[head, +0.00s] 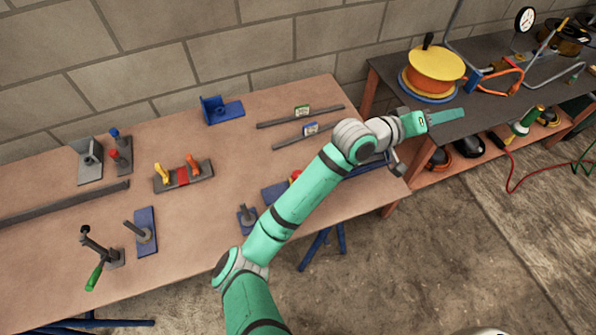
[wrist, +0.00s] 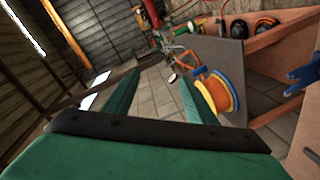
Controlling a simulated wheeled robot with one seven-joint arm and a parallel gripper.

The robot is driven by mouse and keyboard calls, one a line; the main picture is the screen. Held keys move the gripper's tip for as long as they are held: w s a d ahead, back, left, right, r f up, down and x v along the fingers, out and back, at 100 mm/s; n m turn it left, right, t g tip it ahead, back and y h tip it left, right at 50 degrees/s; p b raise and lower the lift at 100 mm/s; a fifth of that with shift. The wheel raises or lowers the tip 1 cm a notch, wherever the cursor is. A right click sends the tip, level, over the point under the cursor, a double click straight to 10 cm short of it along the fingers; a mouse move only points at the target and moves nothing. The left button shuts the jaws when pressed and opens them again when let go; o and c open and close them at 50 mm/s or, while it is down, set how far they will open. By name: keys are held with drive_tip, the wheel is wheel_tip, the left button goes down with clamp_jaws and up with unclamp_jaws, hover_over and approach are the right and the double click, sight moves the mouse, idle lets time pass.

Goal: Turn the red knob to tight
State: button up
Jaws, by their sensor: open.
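My gripper (head: 440,118) is at the end of my arm, to the right of the wooden table and over the dark bench. In the wrist view its two green fingers (wrist: 158,85) stand apart with nothing between them. A small red knob-like part (head: 296,175) shows just left of my arm on the wooden table, by a blue plate (head: 273,193). My arm partly hides this area, so I cannot tell its shape or setting. An orange-red handle (head: 193,164) and a yellow one (head: 161,173) stand on a grey base farther left. My gripper is far from all of these.
The wooden table (head: 60,215) also holds a green-handled lever (head: 95,275), blue brackets (head: 222,110) and grey bars (head: 300,116). An orange spool (head: 437,68) stands on the dark bench (head: 480,110), close behind my gripper. It also shows in the wrist view (wrist: 220,92).

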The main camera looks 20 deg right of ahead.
wheel_tip(320, 180, down, 6)
drive_tip(key=a+g+y, duration=0.2)
drive_tip(key=y, duration=0.2)
drive_tip(key=n+y, duration=0.4)
drive_tip(key=y, duration=0.8)
hover_over(298, 172)
wheel_tip(298, 172, down, 7)
drive_tip(key=shift+t, duration=0.3)
drive_tip(key=f, duration=0.7)
drive_tip(key=s+f, duration=0.1)
drive_tip(key=f, duration=0.2)
drive_tip(key=shift+a+f, duration=0.15)
drive_tip(key=shift+f, duration=0.2)
drive_tip(key=c, duration=1)
